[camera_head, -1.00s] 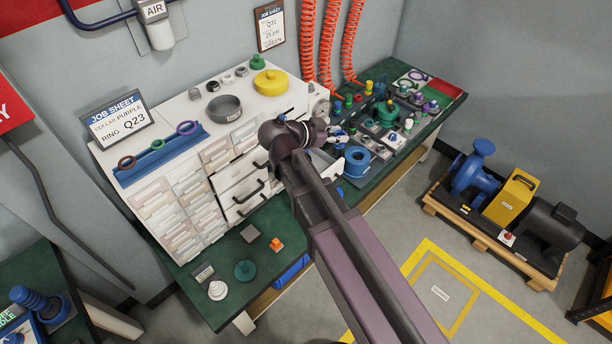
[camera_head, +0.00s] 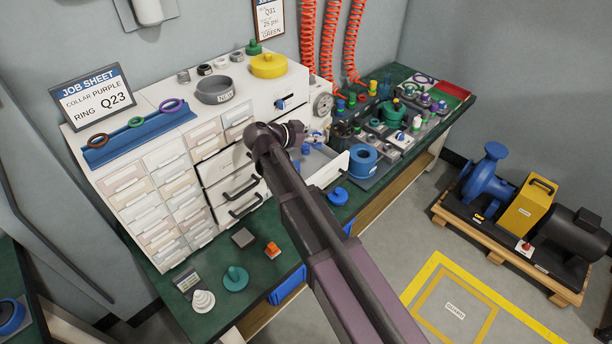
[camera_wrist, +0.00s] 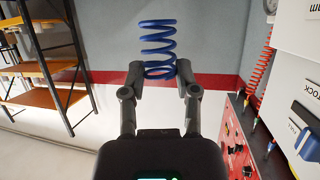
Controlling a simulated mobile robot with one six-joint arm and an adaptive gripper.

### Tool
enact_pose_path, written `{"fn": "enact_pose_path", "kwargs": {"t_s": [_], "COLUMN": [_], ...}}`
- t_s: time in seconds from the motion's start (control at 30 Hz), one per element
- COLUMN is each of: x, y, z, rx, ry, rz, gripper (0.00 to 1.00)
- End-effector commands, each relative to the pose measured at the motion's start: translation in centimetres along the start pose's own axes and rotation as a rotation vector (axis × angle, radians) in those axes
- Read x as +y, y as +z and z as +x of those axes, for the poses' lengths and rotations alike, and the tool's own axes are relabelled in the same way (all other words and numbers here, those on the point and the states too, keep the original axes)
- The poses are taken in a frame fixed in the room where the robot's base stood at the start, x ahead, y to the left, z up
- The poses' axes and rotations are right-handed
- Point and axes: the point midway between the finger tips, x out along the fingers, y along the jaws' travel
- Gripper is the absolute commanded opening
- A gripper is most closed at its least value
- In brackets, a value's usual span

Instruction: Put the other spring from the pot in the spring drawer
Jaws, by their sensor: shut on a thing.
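My gripper (camera_wrist: 158,85) is shut on a blue coil spring (camera_wrist: 157,48), which stands up from the fingertips in the wrist view. In the head view my gripper (camera_head: 316,137) is small and partly hidden by my arm, above an open white drawer (camera_head: 330,174) in the cabinet. A small blue patch shows by the drawer; I cannot tell whether it is the held spring or something inside. A blue, open-topped round body (camera_head: 362,158), which looks like the pot, stands right of the drawer. A blue knobbed lid (camera_head: 338,196) lies on the bench in front of it.
Closed drawers (camera_head: 240,186) lie left of the open one. A grey dish marked NEW (camera_head: 214,92) and a yellow lid (camera_head: 268,66) stand on the cabinet. A crowded fixture (camera_head: 405,122) fills the bench at right. A pump set (camera_head: 520,215) stands on the floor.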

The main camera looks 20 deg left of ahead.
Motion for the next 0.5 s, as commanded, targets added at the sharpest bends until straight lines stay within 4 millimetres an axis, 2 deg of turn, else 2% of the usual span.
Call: {"fn": "enact_pose_path", "kwargs": {"t_s": [0.03, 0.13, 0.5], "x": [-0.7, -1.3, -1.8], "y": [1.1, 1.8, 2.1], "z": [0.5, 0.8, 1.1], "rx": [0.0, 0.0, 0.0], "ry": [-0.003, -0.008, -0.012], "rz": [-0.001, -0.003, -0.005], "gripper": [0.0, 0.0, 0.0]}}
